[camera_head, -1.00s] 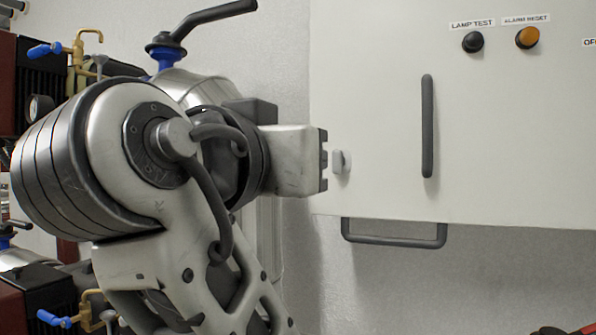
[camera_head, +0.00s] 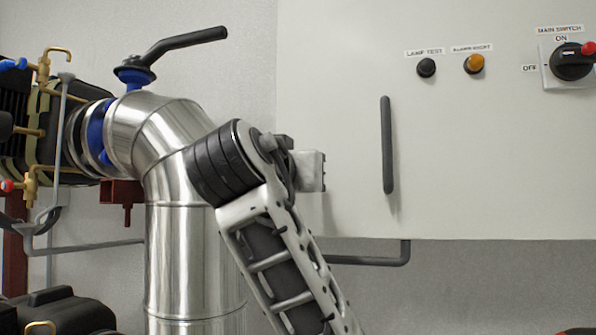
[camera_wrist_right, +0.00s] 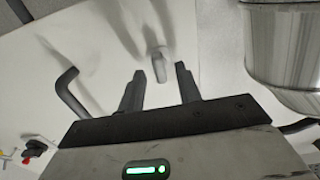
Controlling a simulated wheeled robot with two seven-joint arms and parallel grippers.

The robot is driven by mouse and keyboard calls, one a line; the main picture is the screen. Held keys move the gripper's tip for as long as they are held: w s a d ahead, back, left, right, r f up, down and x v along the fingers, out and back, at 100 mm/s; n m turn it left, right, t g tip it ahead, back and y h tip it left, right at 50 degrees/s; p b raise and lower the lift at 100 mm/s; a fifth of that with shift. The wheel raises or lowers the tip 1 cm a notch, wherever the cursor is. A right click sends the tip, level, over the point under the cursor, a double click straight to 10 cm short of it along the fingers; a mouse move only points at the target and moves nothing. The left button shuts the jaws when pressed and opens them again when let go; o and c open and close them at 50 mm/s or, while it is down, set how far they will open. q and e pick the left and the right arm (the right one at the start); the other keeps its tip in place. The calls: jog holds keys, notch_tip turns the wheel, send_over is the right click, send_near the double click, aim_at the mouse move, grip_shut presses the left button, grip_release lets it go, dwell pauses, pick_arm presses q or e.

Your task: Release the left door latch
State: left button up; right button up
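The left door latch (camera_wrist_right: 159,66) is a small pale tab on the white cabinet door (camera_head: 340,140). In the right wrist view it shows ahead of the gap between my fingers; I cannot tell whether they touch it. In the head view it is not seen, and the gripper body covers that part of the door. My right gripper (camera_wrist_right: 160,72) is open, its two dark fingers apart with nothing held. In the head view my right gripper (camera_head: 312,171) is at the door's left side. My left gripper is in neither view.
A dark vertical handle (camera_head: 387,145) stands right of my gripper, and a grey bar (camera_head: 385,261) runs below the cabinet. Above are two buttons (camera_head: 426,68) and a main switch (camera_head: 573,61). A thick metal pipe (camera_head: 185,270) with a valve lever (camera_head: 185,42) is on the left.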

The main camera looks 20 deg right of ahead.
jog(key=shift+w+d, duration=0.3)
jog(key=shift+w, duration=0.2)
grip_shut()
